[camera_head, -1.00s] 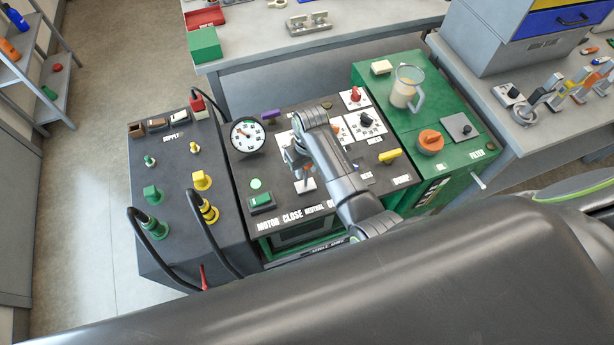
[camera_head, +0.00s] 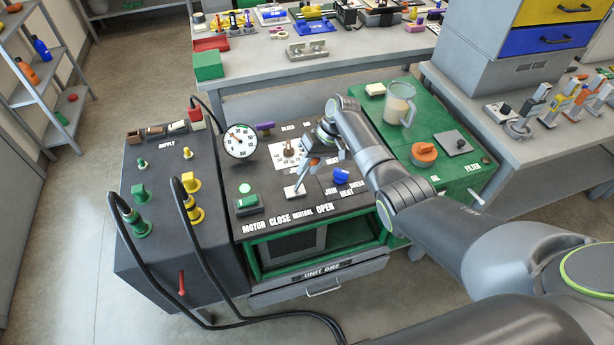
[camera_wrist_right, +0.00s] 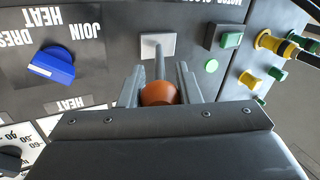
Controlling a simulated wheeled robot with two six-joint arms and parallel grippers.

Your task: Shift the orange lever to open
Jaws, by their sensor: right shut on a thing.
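The orange lever's light base plate (camera_head: 294,192) sits on the dark panel above the CLOSE, NEUTRAL and OPEN labels. Its stem leans up and right, toward the OPEN side, in the head view. My right gripper (camera_head: 312,163) is at the upper end of the stem and hides most of the knob there. In the right wrist view the round orange knob (camera_wrist_right: 160,93) is between the fingers of my right gripper (camera_wrist_right: 160,88), which is shut on it. The grey stem runs from the knob to the base plate (camera_wrist_right: 157,46). My left gripper is not in view.
A blue knob (camera_head: 341,176) stands right of the lever, by the JOIN, DRESS and HEAT labels. A green switch (camera_head: 247,201) and a round gauge (camera_head: 239,140) are at left. Black hoses (camera_head: 197,245) hang at the left unit. A jug (camera_head: 399,103) stands on the green cabinet.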

